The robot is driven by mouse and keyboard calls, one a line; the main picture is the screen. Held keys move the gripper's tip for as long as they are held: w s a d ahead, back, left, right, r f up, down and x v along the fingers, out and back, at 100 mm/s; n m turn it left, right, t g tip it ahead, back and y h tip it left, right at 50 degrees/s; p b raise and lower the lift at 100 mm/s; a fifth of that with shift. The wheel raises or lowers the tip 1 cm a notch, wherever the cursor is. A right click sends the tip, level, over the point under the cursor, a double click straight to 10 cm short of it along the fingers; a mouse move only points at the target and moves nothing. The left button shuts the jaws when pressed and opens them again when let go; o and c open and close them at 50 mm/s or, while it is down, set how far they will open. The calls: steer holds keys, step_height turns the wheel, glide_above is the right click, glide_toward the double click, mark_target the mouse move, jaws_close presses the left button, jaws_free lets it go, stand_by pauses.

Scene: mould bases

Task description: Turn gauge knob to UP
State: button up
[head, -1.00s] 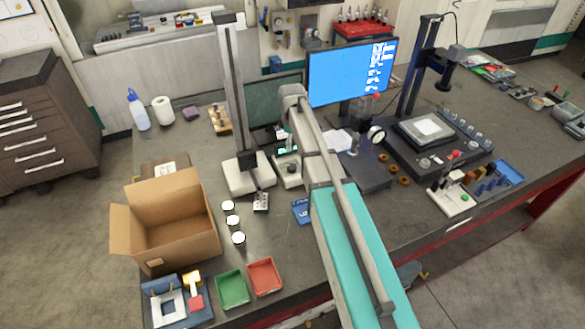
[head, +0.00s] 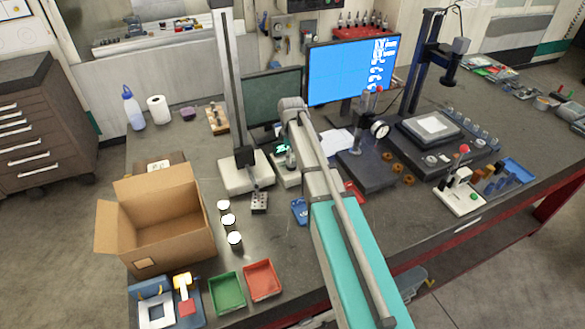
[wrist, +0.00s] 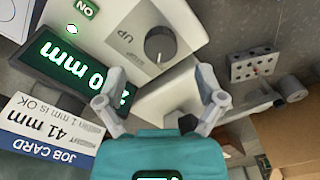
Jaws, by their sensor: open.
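The gauge knob (wrist: 160,43) is a dark round dial on a grey panel, upper middle in the wrist view. An upside-down "UP" label (wrist: 127,33) is printed to its left. A light mark shows at the knob's lower edge; its exact setting is hard to tell. The pale gauge base (wrist: 183,20) carries a lit green display (wrist: 72,66), partly hidden by a finger and reading "0 mm" at its visible end. My gripper (wrist: 159,74) is open and empty, its fingertips either side of a line just below the knob. In the head view the gauge (head: 282,149) is partly behind my arm.
A holed metal block (wrist: 257,65) is on the right. In the head view, a tall gauge stand (head: 240,172), a cardboard box (head: 168,243) and a monitor (head: 335,65) stand nearby.

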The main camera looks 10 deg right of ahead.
mark_target(292, 164)
steer(key=shift+f+b, duration=1.9)
steer(key=shift+f, duration=0.25)
steer(key=c, duration=1.1)
